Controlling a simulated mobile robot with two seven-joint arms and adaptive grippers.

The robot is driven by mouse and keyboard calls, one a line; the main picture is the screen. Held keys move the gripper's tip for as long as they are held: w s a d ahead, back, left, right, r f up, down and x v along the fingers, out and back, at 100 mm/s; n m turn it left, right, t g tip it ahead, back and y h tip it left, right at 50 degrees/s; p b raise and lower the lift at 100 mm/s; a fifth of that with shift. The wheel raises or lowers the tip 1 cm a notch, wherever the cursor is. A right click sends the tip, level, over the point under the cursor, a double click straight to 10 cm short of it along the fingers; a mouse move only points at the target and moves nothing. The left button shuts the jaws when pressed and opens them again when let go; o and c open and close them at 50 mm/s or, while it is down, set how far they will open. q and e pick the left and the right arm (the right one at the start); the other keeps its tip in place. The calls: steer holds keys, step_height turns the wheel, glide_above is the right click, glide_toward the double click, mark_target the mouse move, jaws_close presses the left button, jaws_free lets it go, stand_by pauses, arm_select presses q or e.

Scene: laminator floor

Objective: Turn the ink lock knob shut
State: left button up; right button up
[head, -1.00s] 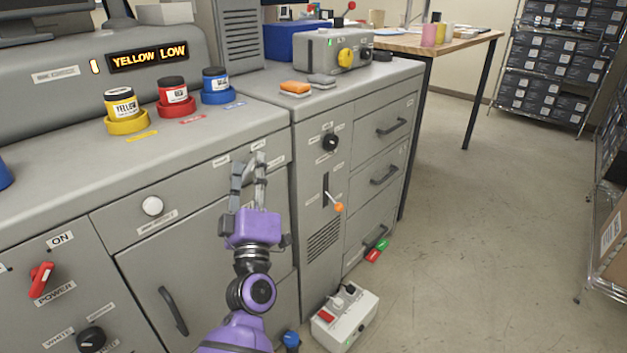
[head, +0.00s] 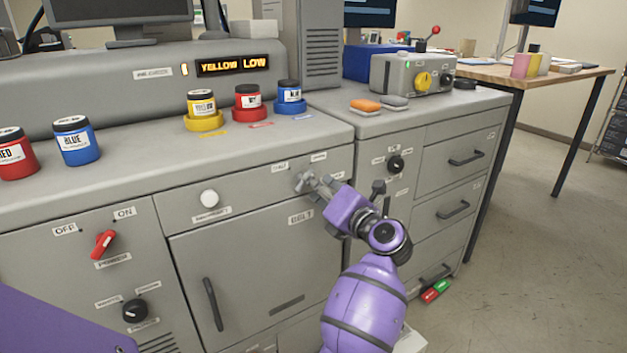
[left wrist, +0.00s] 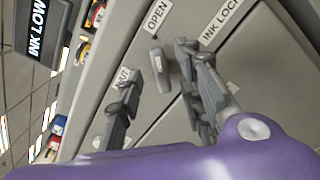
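The ink lock knob (left wrist: 159,70) is a small grey lever on the grey cabinet front in the left wrist view. Its upper end is toward the OPEN label (left wrist: 158,15); a second label (left wrist: 128,78) is partly hidden behind a finger. My left gripper (left wrist: 158,62) is open, with one finger on each side of the knob and visible gaps between. In the head view my left gripper (head: 314,183) is at the cabinet front, below two small labels, and the knob cannot be told apart from the fingers there. My right gripper is out of view.
Ink jars in yellow (head: 203,108), red (head: 248,101) and blue (head: 290,96) stand on the counter above. The display (head: 233,65) reads YELLOW LOW.

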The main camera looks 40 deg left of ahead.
arm_select(q)
steer(key=shift+x, duration=1.65)
steer(key=shift+c, duration=0.3)
jaws_close()
steer(key=shift+d, duration=0.1)
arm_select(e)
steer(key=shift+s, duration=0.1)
